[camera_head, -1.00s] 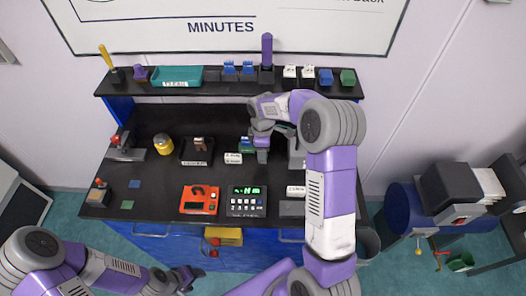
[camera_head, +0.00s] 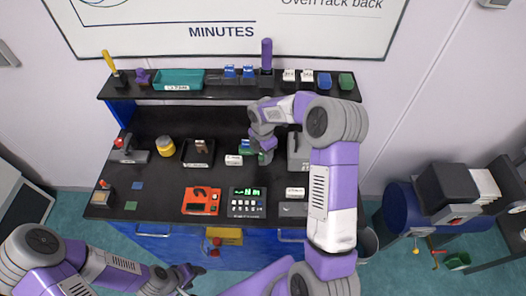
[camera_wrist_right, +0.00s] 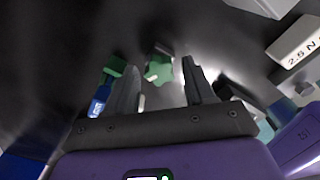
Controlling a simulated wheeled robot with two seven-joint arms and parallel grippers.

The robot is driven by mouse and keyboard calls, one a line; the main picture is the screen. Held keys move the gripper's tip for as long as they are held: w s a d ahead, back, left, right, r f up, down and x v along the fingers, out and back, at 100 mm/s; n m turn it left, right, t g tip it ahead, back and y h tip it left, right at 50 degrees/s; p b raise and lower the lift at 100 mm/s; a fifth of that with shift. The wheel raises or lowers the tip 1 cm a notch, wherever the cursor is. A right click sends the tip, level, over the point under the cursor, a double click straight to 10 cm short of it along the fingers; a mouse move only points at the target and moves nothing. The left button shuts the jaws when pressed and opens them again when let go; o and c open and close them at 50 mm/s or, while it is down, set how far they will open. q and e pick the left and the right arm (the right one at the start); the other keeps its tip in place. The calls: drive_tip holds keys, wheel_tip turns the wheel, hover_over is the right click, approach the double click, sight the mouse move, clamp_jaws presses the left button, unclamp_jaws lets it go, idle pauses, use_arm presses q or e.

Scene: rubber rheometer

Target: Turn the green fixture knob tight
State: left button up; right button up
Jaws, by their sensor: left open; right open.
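The green fixture knob (camera_wrist_right: 158,68) has a lobed, star-like shape. In the right wrist view it lies between and beyond the fingertips, and I see no contact. My right gripper (camera_wrist_right: 157,75) is open with a finger on either side of the knob's outline. In the head view the right gripper (camera_head: 262,148) is over the middle of the bench, and its wrist and fingers largely hide the knob. My left gripper (camera_head: 189,275) is open and empty, low in the head view in front of the bench.
A green-and-blue item (camera_head: 245,147) stands just left of the right gripper. A white label block (camera_head: 234,160), a dark tray (camera_head: 198,153), a red device (camera_head: 201,201) and a keypad timer (camera_head: 247,202) are close by. A raised shelf (camera_head: 215,91) runs behind.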

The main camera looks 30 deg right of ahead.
drive_tip(key=n+p, duration=0.1)
drive_tip(key=n, duration=0.2)
drive_tip(key=shift+r+n+p, duration=0.1)
drive_tip(key=shift+n+p, duration=0.2)
drive_tip(key=shift+p, duration=0.05)
drive_tip(key=shift+n, duration=0.8)
drive_tip(key=n+p, duration=0.2)
drive_tip(key=shift+n, duration=0.4)
drive_tip(key=shift+n+p, duration=0.45)
drive_tip(key=shift+n, duration=0.35)
drive_tip(key=c, duration=0.8)
drive_tip(key=m+b, duration=0.1)
drive_tip(key=m, duration=0.2)
drive_tip(key=shift+f+b, duration=0.2)
drive_tip(key=shift+b, duration=0.1)
drive_tip(key=shift+c, duration=0.5)
drive_tip(key=shift+r+m, duration=0.1)
drive_tip(key=shift+m, duration=0.7)
